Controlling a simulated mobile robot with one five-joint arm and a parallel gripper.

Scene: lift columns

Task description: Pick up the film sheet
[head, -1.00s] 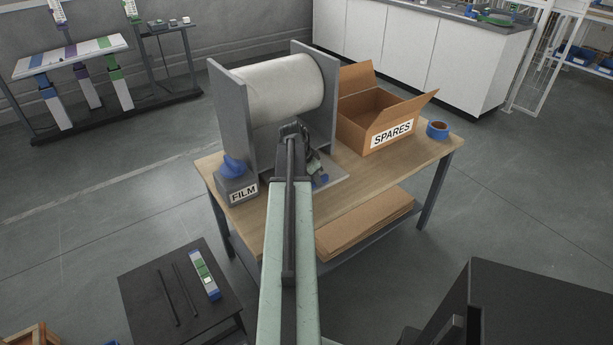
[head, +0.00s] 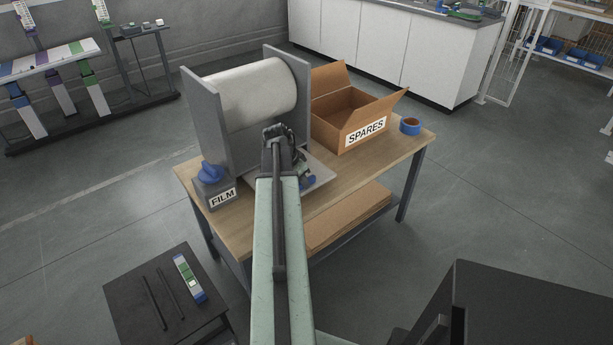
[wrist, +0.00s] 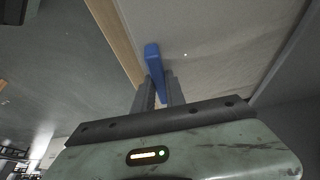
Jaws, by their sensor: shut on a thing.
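My gripper (wrist: 159,92) is shut on a narrow blue piece (wrist: 152,57), which sticks out between its two dark fingers in the wrist view. A pale flat surface (wrist: 220,45) lies beyond the fingers; I cannot tell whether it is the film sheet or a plate, nor whether the blue piece is fixed to it. A pale flat piece (head: 323,172) shows there in front of the white film roll (head: 255,95), which hangs between grey side plates.
The wooden bench (head: 240,238) also bears a grey FILM block (head: 222,200) with a blue top, an open SPARES box (head: 365,133) and a blue tape roll (head: 410,126). A low black table (head: 130,295) stands at front left. Open floor lies right of the bench.

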